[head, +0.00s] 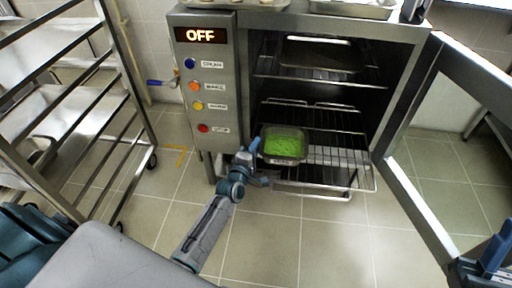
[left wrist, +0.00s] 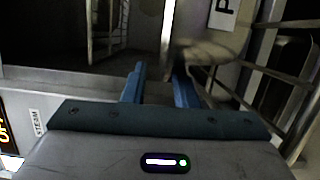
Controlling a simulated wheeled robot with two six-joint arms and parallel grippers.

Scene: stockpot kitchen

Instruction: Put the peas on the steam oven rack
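The peas (head: 284,147) are a bright green layer in a dark-rimmed clear pan (head: 285,160) with a label on its front. The pan appears to rest on the left front part of the pulled-out oven rack (head: 338,158). My left gripper (head: 259,163) is just left of the pan, at the rack's front left corner. In the left wrist view its two blue fingers (left wrist: 160,88) stand apart with no object clearly between them. My right gripper (head: 492,258) shows only partly at the lower right, by the open oven door (head: 425,210); its grip is unclear.
The steam oven's panel (head: 205,85) reads OFF and has several coloured buttons. Another rack and a dark tray (head: 320,55) sit higher inside. A metal trolley (head: 75,120) stands at the left. The tiled floor before the oven is clear.

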